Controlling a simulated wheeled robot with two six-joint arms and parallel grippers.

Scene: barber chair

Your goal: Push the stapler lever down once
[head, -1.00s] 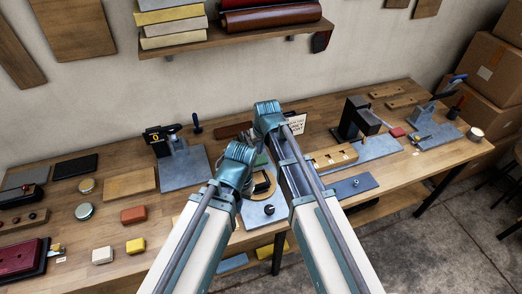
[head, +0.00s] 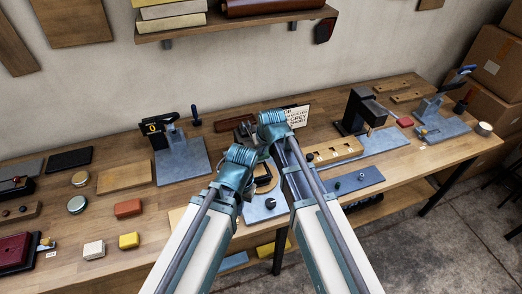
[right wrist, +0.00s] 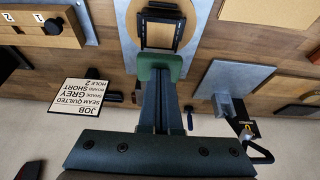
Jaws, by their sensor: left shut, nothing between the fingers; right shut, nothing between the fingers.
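A black-headed device with a yellow "0" mark (head: 152,127) stands on a grey plate at the back left. It also shows in the right wrist view (right wrist: 245,127), with a black loop handle beside it. I cannot tell for sure which is the stapler. My left gripper (head: 240,158) and right gripper (head: 272,120) are over the middle of the bench, between these devices and apart from both; their fingertips are mostly hidden in the head view. Both are shut and empty.
A printed job sign (head: 296,117) stands behind my right gripper. A dark box-shaped press (head: 362,108) stands right of it. Small blocks, including a red one (head: 128,208), lie at the left. A shelf (head: 235,24) hangs on the wall above.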

